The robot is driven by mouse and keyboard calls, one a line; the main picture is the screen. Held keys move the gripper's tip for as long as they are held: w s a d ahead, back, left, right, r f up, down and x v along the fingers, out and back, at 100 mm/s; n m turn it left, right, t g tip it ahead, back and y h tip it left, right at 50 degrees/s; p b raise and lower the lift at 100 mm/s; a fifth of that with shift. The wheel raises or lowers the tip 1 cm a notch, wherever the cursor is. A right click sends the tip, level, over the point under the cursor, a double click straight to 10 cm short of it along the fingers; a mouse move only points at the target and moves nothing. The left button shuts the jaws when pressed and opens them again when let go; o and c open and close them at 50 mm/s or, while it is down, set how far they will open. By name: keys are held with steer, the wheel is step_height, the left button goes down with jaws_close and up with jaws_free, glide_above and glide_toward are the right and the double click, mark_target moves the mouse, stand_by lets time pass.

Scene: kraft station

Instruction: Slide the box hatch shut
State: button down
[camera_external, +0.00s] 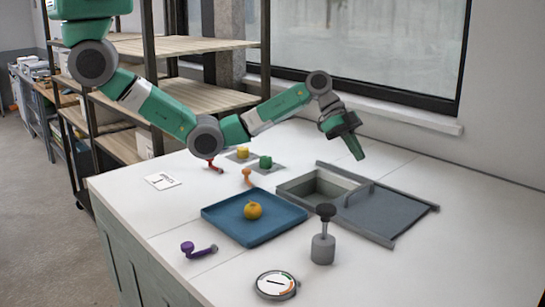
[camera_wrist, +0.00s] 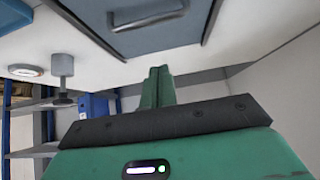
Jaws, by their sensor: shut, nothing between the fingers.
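The grey box (camera_external: 284,192) is set in the white worktop, right of the blue tray. Its flat grey hatch (camera_external: 390,212) lies over the right part, and the left part is open, showing an empty recess. A raised handle (camera_external: 358,194) stands at the hatch's left edge, beside the opening. In the wrist view the hatch (camera_wrist: 165,42) and its handle (camera_wrist: 148,18) are at the top, partly cut off. My gripper (camera_external: 361,157) is shut and empty, above and behind the box, apart from the handle. Its closed green fingers show in the wrist view (camera_wrist: 158,72).
A blue tray (camera_external: 225,222) holds an orange-yellow fruit (camera_external: 253,210). A grey cylinder with a black knob (camera_external: 323,248) stands close in front of the box. A round dial (camera_external: 275,285) and a purple handle (camera_external: 198,249) are nearer the front. The window wall is behind.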

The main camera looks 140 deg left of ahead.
mark_target(362, 186)
steer(key=x, duration=0.9)
steer(key=shift+w+d+f, duration=0.1)
steer(key=shift+w+f, duration=0.1)
steer(key=shift+w, duration=0.1)
steer(key=shift+s+f, duration=0.1)
steer(key=shift+s, duration=0.2)
steer(key=shift+s+d+f+p, duration=0.1)
steer(key=shift+s+f+p, duration=0.1)
steer(key=shift+s, duration=0.6)
steer(key=shift+s+f+p, duration=0.1)
steer(key=shift+s+f, duration=0.1)
steer(key=shift+s, duration=0.55)
